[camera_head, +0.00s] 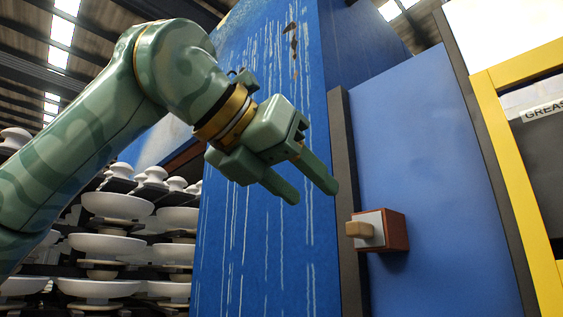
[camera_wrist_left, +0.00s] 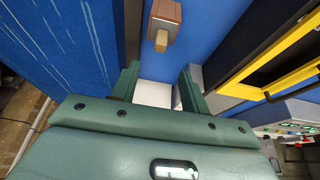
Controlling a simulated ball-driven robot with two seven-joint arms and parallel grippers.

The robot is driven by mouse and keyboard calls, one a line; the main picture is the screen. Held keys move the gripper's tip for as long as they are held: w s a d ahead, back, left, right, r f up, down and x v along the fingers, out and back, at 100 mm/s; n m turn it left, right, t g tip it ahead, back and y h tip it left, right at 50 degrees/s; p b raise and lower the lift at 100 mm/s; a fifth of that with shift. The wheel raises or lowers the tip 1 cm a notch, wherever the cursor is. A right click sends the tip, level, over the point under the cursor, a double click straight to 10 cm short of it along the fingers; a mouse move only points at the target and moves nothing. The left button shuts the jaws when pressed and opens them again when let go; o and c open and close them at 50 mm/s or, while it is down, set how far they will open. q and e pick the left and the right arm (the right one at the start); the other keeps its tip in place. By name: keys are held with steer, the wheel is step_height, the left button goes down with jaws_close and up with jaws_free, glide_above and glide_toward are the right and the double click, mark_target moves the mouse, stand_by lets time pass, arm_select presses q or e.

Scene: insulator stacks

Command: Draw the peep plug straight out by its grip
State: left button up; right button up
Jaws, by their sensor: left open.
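The peep plug (camera_head: 376,231) is a reddish-brown block with a pale front face, set on the blue panel right of a dark upright strip. Its tan grip (camera_head: 360,229) sticks out toward the left. My left gripper (camera_head: 314,190) is open and empty, up and to the left of the plug and apart from it. In the left wrist view the plug (camera_wrist_left: 167,10) and its grip (camera_wrist_left: 161,40) show at the top, beyond the fingertips of the open gripper (camera_wrist_left: 160,76). My right gripper is not in view.
A blue wall (camera_head: 255,240) with pale streaks stands behind my left arm. Stacks of white insulators (camera_head: 105,245) stand at the lower left. A yellow frame (camera_head: 515,180) with a dark panel stands at the right. The space between gripper and plug looks clear.

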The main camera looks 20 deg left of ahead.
mark_target(350, 228)
arm_select(q)
steer(key=p+x, duration=0.1)
steer(key=x, duration=0.9)
steer(key=shift+w+d, duration=0.15)
steer(key=shift+w, duration=0.1)
steer(key=shift+w+d+f, duration=0.2)
steer(key=shift+w+f, duration=0.1)
steer(key=shift+w, duration=0.2)
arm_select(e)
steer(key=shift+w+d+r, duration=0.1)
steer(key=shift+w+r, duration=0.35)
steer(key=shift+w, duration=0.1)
arm_select(q)
steer(key=shift+s, duration=0.1)
jaws_close()
steer(key=shift+s+a, duration=0.1)
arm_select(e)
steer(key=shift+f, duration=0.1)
